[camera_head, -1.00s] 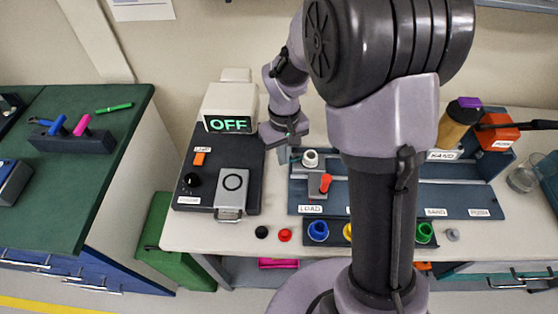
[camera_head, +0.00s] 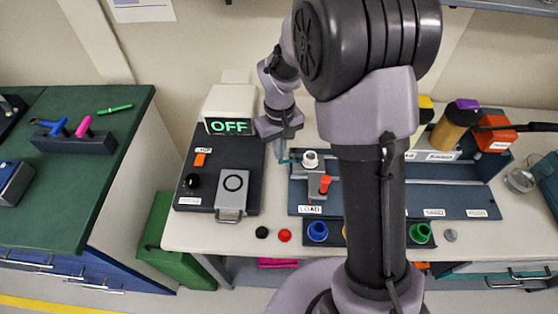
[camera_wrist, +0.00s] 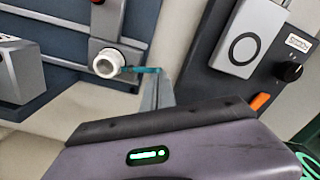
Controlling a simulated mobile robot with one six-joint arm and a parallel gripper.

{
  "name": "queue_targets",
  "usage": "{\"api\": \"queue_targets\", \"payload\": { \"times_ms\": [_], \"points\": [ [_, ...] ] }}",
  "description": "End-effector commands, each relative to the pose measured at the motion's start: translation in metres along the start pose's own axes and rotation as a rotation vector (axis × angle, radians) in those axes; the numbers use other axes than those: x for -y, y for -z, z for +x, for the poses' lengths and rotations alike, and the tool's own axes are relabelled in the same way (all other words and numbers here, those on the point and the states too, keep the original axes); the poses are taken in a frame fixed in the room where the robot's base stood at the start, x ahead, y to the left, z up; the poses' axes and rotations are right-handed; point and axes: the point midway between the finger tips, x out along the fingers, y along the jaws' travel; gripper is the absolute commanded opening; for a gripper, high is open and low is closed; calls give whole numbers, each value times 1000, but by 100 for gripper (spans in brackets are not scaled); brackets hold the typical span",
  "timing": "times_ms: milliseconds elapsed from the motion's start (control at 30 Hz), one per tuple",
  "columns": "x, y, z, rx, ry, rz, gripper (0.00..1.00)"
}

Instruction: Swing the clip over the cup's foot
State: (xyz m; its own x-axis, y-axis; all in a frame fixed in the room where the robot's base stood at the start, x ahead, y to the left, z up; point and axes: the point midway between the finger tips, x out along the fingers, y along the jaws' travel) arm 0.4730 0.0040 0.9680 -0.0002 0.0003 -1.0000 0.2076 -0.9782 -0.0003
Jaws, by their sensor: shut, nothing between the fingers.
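The cup (camera_head: 310,160) is small, white and round, and stands at the left end of the blue-grey rail fixture. It shows with its open top in the wrist view (camera_wrist: 107,63). The clip (camera_head: 289,161) is a thin teal bar reaching out from beside the cup toward my gripper. In the wrist view the clip (camera_wrist: 142,70) runs from the cup's edge to near my fingertips. My gripper (camera_wrist: 157,88) is shut and empty, its tips close to the clip's outer end; I cannot tell whether they touch. The cup's foot is not clearly visible.
A grey block with a red knob (camera_head: 325,184) sits just in front of the cup. Colored rings (camera_head: 317,231) line the front edge.

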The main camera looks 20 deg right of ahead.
Motion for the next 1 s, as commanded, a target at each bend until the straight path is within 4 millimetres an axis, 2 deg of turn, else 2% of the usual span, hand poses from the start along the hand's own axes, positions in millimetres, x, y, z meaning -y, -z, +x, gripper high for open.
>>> {"api": "queue_targets", "payload": {
  "times_ms": [367, 1000],
  "points": [
    [0, 0, -4, 0, 0, 0, 0],
    [6, -9, -72, 0, 0, 0, 0]
  ]
}}
